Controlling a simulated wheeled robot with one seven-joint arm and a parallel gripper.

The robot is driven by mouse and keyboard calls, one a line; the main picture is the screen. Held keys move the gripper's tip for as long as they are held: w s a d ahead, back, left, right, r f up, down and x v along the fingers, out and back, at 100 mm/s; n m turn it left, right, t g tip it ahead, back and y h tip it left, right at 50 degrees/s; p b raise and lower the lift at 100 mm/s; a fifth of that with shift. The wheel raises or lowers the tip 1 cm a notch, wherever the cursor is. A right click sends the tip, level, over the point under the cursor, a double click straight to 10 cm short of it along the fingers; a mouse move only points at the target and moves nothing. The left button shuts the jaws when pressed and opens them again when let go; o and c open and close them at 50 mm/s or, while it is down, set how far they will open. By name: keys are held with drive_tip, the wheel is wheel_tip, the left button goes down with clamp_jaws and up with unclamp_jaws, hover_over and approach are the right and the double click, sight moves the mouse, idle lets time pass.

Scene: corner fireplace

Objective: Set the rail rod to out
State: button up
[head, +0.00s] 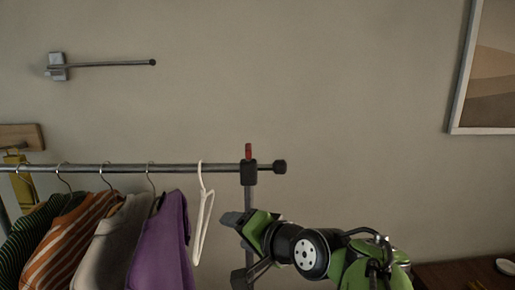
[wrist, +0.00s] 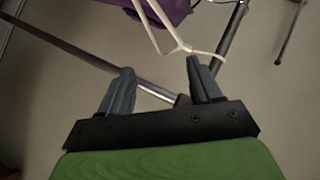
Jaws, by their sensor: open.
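The clothes rack's horizontal rail rod (head: 100,167) runs in from the left edge of the head view. Its right end carries a dark round knob (head: 280,167), just past a black clamp (head: 249,173) with a red lever (head: 248,151) standing up on top. My gripper (head: 238,248) is open and empty, below the clamp and in front of the rack's upright. In the wrist view its two fingers (wrist: 160,68) are spread, with a grey metal tube (wrist: 75,60) crossing beyond them. The knob and the red lever do not show there.
A white hanger (head: 203,215) hangs empty near the clamp; it also shows beyond my fingers in the wrist view (wrist: 160,25). Several garments (head: 165,240) hang left of it. A wall-mounted bar (head: 110,64) is at upper left.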

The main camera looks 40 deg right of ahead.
sight(276, 165)
drive_tip(key=s+d+r+m+t+h, duration=0.2)
drive_tip(key=s+d+r+m, duration=0.15)
drive_tip(key=d, duration=0.35)
drive_tip(key=s+d+r+m+t+h, duration=0.2)
drive_tip(key=s+d+r+m+h, duration=0.1)
drive_tip(key=d+m, duration=0.3)
drive_tip(key=shift+n+y, duration=0.3)
drive_tip(key=shift+n, duration=0.35)
drive_tip(key=p+x, duration=0.1)
drive_tip(key=x, duration=0.4)
drive_tip(key=p+x, duration=0.1)
drive_tip(key=x, duration=0.4)
drive_tip(key=d+p+x, duration=0.1)
drive_tip(key=p+x, duration=0.1)
drive_tip(key=x, duration=0.3)
drive_tip(key=shift+w+d, duration=0.2)
drive_tip(key=shift+w, duration=0.2)
drive_tip(key=shift+s+a, duration=0.1)
drive_tip(key=shift+f, duration=0.1)
clamp_jaws()
